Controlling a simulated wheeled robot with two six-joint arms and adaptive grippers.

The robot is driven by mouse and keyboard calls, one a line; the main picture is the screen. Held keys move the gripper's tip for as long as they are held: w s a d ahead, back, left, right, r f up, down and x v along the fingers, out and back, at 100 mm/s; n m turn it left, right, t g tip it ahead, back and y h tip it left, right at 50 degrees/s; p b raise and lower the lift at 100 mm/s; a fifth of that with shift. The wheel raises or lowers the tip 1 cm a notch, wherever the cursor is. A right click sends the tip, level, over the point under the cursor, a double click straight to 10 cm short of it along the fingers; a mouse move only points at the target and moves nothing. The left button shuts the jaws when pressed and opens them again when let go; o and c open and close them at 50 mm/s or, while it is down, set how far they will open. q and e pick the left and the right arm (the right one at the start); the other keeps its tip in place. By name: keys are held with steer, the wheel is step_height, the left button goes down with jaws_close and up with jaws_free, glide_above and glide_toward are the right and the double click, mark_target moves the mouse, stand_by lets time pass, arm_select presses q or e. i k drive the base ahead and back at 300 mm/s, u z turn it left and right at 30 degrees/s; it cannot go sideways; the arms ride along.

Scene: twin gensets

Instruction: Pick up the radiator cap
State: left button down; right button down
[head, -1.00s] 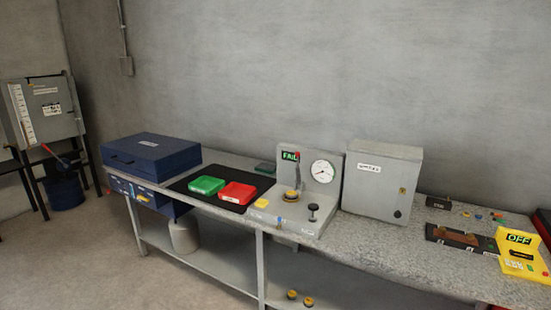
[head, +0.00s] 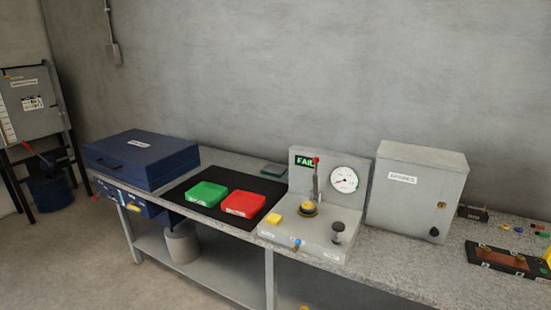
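A brass-coloured round cap (head: 308,209), which looks like a radiator cap, sits on the grey test stand (head: 335,225). The stand carries a round dial gauge (head: 343,180) and a small display reading FAIL (head: 305,161). Another yellowish item (head: 303,307) shows only slightly on the lower shelf at the bottom edge. Neither of my grippers is in view.
A green tray (head: 207,195) and a red tray (head: 243,204) lie on a black mat (head: 176,196). A blue case (head: 142,160) is at the left. A grey spares cabinet (head: 416,198) stands right of the test stand. Open floor (head: 70,270) lies at the front left.

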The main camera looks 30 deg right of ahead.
mark_target(308, 208)
steer(key=z, duration=0.2)
steer(key=i, duration=0.65)
steer(key=z, duration=0.95)
steer(key=i, duration=0.3)
steer(key=z, duration=0.25)
